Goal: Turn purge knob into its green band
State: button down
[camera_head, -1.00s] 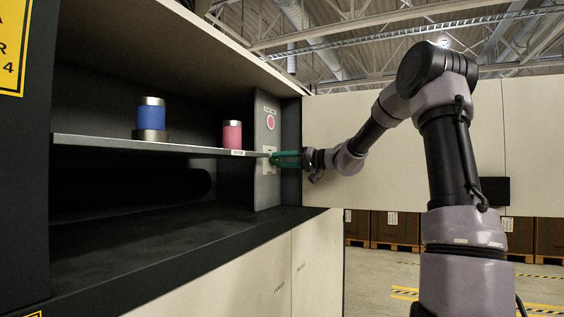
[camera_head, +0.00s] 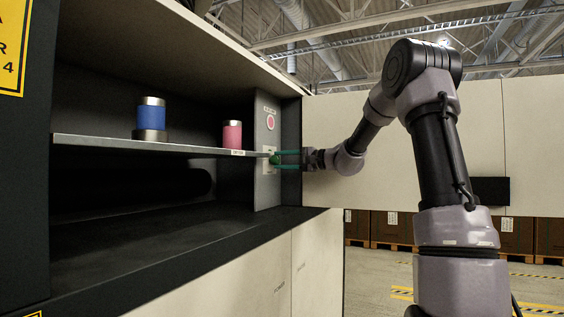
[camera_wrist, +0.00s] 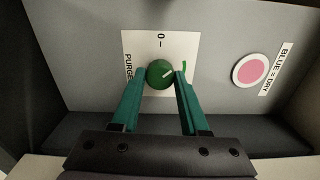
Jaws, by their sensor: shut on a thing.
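The purge knob (camera_wrist: 159,74) is round and green, with a short white pointer line slanting to the upper right in the wrist view. It sits on a white plate (camera_wrist: 188,45) marked "PURGE" and "0". A short green band (camera_wrist: 183,68) shows on the plate just right of the knob; the pointer is angled toward that side, but its exact alignment is hard to tell. My gripper (camera_wrist: 160,76) has its two teal fingers shut on the knob, one on each side. In the head view my gripper (camera_head: 277,159) reaches the knob at the panel from the right.
A pink round disc (camera_wrist: 250,71) with a "BLUE = DRY" label is on the same panel. A shelf (camera_head: 190,148) left of the knob carries a blue canister (camera_head: 151,115) and a pink canister (camera_head: 232,134). A pale door panel (camera_head: 400,130) stands behind my arm.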

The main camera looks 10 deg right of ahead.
jog(key=m, duration=0.3)
jog(key=shift+m, duration=0.4)
jog(key=shift+f+m, duration=0.1)
jog(key=shift+m, duration=2.2)
jog(key=shift+c, duration=2)
grip_release()
jog(key=v, duration=1.1)
